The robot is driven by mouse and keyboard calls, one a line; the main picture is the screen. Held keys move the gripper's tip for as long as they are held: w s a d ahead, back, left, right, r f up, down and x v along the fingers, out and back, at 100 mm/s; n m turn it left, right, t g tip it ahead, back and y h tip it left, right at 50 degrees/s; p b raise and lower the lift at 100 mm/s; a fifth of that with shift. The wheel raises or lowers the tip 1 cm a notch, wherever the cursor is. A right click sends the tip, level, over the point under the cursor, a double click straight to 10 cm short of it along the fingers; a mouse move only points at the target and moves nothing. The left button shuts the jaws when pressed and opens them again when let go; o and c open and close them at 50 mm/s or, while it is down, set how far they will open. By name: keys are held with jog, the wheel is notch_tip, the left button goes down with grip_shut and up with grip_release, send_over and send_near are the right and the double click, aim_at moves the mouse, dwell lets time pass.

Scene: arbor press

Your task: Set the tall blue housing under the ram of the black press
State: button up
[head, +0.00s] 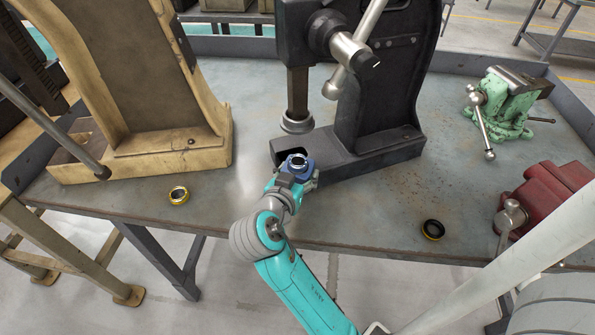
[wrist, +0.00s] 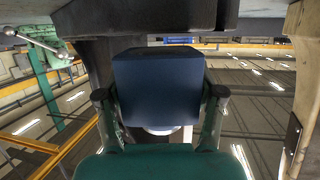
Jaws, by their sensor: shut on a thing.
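The blue housing (head: 298,166) is in my gripper (head: 290,180), with a pale ring-shaped opening facing up in the head view. In the wrist view the housing (wrist: 158,88) fills the middle, with a finger on each side of it; that view looks upside down. The black press (head: 378,110) stands at the back centre of the bench. Its ram (head: 297,105) hangs above the front left end of its base (head: 350,165). The housing appears at the front of that base, below the ram in the picture. I cannot tell whether it touches the base; my gripper hides part of it.
A tan press (head: 145,80) stands at the left. A green vise (head: 508,100) and a red vise (head: 545,198) are at the right. The bench between the presses is clear.

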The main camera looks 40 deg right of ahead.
jog(key=shift+w+d+r, duration=0.1)
jog(key=shift+w+d, duration=3.7)
jog(key=shift+w, duration=0.2)
jog(key=shift+f, duration=0.7)
jog(key=o, duration=1.4)
jog(key=shift+c, duration=0.2)
jog(key=shift+a, duration=0.1)
jog(key=v, duration=1.2)
jog(key=shift+f, duration=0.1)
